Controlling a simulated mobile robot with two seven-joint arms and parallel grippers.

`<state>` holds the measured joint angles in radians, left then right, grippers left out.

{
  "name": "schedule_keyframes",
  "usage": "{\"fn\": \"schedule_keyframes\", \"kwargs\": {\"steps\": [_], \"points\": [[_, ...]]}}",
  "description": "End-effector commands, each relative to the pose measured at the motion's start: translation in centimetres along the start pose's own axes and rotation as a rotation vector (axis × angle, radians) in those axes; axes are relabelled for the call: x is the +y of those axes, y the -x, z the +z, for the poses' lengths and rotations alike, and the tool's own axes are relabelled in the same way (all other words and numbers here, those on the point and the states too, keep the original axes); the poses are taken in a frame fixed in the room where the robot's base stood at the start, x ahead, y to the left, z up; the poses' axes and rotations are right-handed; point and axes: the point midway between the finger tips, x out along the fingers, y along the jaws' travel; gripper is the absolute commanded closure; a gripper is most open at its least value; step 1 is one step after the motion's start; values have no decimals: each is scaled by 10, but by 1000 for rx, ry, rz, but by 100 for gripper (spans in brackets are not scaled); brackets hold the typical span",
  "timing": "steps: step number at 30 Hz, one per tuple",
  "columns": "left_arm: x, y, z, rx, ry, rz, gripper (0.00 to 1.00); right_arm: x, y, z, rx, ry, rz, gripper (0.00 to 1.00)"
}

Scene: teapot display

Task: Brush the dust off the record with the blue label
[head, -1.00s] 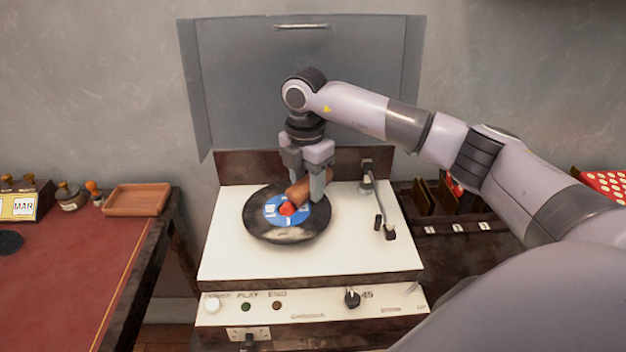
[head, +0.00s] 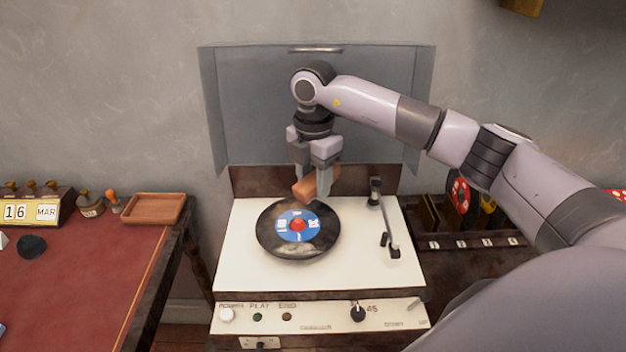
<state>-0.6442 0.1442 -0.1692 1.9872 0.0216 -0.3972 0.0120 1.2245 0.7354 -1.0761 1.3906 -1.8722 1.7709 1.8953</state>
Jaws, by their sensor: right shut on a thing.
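The record with the blue label (head: 270,238) lies flat on the turntable, a black disc with a red centre. A pale, dusty-looking patch (head: 300,250) shows on its front part. My right gripper (head: 316,188) is shut on a brown wooden brush (head: 305,190) and holds it at the record's back edge. The brush appears raised off the record, but I cannot tell the gap exactly. Its bristles are not clearly visible. My left gripper is out of view.
The white record player (head: 236,262) has a tonearm (head: 389,225) resting right of the record, and its grey lid (head: 255,100) stands open behind. More records (head: 460,192) stand in a rack at the right. A red-topped desk (head: 95,270) with a wooden tray (head: 153,208) is at the left.

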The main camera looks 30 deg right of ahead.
Motion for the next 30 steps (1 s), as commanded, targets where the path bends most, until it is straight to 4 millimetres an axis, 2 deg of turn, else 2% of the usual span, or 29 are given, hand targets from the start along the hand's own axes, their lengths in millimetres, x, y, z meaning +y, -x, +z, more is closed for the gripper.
{"fn": "schedule_keyframes", "kwargs": {"steps": [5,16,30], "points": [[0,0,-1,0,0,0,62,0,1,1,-1,-2,0,100],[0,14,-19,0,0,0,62,0,31,1,-1,-2,1,100],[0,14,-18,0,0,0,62,0,30,1,-2,-2,0,100]]}}
